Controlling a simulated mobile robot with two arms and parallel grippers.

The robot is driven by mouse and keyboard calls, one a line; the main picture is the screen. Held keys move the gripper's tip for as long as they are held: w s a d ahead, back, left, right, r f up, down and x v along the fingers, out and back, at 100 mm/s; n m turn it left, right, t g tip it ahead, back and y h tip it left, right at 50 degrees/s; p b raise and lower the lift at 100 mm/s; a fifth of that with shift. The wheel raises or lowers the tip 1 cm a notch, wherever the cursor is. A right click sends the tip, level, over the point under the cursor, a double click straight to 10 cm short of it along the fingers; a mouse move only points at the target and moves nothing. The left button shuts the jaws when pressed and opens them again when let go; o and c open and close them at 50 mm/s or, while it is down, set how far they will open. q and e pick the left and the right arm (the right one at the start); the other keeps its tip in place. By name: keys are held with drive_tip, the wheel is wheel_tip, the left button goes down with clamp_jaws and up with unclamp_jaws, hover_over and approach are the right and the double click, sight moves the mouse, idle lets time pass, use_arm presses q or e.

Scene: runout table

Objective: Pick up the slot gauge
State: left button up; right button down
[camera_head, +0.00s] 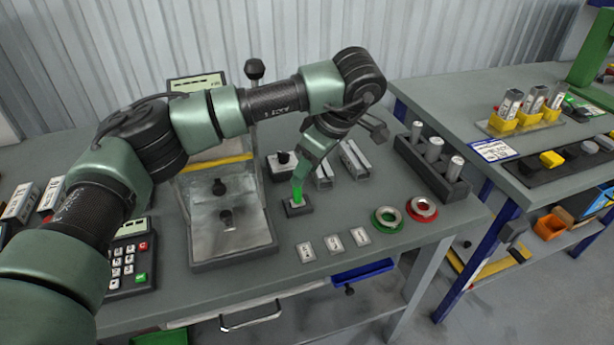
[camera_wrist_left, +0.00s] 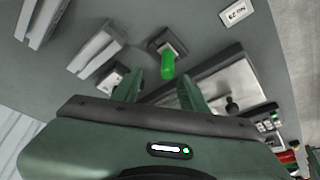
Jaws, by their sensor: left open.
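A small bright green upright piece, which I take to be the slot gauge (camera_head: 298,194), stands in a square dark block (camera_head: 294,210) on the grey bench. In the left wrist view the green piece (camera_wrist_left: 168,64) rises from the dark block (camera_wrist_left: 158,42), its near end by the gap between my fingertips. My left gripper (camera_head: 301,182) points down right above it, and its fingers partly hide it in the head view. In the wrist view the left gripper (camera_wrist_left: 160,80) is open, with nothing clamped. My right gripper is not in view.
A metal stand with a display (camera_head: 228,225) rises left of the block. Metal channel pieces (camera_head: 352,160) lie behind, to the right. Small numbered plates (camera_head: 333,243), a green ring (camera_head: 387,219) and a red ring (camera_head: 422,208) lie in front. A dark rack of cylinders (camera_head: 432,165) stands right.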

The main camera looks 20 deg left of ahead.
sight(296, 190)
use_arm(q)
drive_tip(key=shift+s+a+f+b, duration=0.3)
drive_tip(key=shift+s+f+b, duration=0.15)
drive_tip(key=shift+f+b, duration=0.05)
drive_tip(key=shift+s+a+f+b, duration=0.25)
drive_tip(key=shift+s+f+b, duration=0.2)
drive_tip(key=shift+f+b, duration=0.05)
drive_tip(key=shift+w+a+f+b, duration=0.1)
drive_tip(key=shift+w+f+b, duration=0.1)
drive_tip(key=shift+f+b, duration=0.35)
drive_tip(key=x, duration=0.1)
drive_tip(key=b+x, duration=0.1)
drive_tip(key=x, duration=0.1)
drive_tip(key=shift+w+f, duration=0.1)
drive_tip(key=shift+w, duration=0.2)
drive_tip(key=c, duration=0.7)
clamp_jaws()
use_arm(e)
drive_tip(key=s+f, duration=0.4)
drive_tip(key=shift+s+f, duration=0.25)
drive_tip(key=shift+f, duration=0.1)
